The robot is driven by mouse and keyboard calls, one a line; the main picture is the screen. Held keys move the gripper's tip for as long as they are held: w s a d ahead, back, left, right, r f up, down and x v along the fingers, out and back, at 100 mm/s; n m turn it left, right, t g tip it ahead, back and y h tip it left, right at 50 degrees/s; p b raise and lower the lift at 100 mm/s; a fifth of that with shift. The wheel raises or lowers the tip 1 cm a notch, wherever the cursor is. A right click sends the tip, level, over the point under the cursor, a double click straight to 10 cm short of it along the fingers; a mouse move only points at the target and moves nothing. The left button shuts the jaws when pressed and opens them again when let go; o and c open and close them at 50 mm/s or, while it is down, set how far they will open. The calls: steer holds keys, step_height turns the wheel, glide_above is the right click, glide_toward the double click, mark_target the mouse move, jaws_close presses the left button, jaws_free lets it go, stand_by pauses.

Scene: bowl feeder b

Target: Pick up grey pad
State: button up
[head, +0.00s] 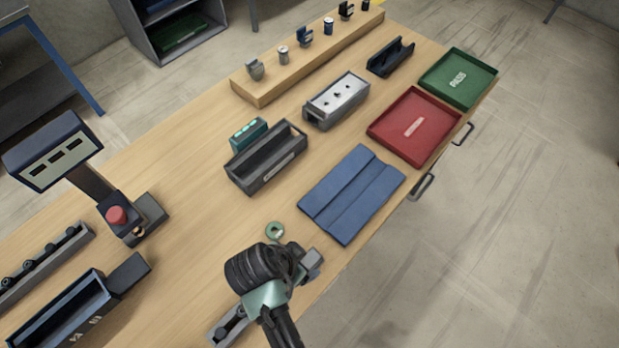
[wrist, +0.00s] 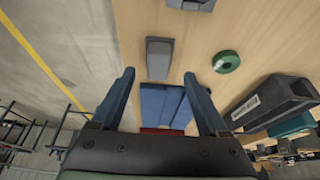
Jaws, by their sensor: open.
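The grey pad (wrist: 158,58) is a small rectangular block lying flat on the wooden table, with a darker strip along one end. In the head view the grey pad (head: 312,260) shows beside my wrist, partly hidden by it. My gripper (wrist: 159,73) is open and empty. In the wrist view its two blue fingers are wide apart, with the pad between and just beyond their tips. The height of the fingers above the pad is hard to tell.
A green ring (head: 275,230) lies near the pad. A folded blue mat (head: 352,193) is close by, then a red tray (head: 413,127) and a green tray (head: 458,79). A dark open bin (head: 266,158) stands farther back. The table's front edge is near the pad.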

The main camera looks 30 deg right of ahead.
mark_target(309, 260)
steer(key=shift+d+p+x, duration=0.15)
steer(key=shift+p+x, duration=0.2)
steer(key=shift+x, duration=0.95)
steer(key=shift+d+p+x, duration=0.1)
steer(key=shift+p+x, duration=0.2)
steer(key=shift+x, duration=1.05)
steer(key=shift+r, duration=0.1)
steer(key=shift+c, duration=0.3)
jaws_close()
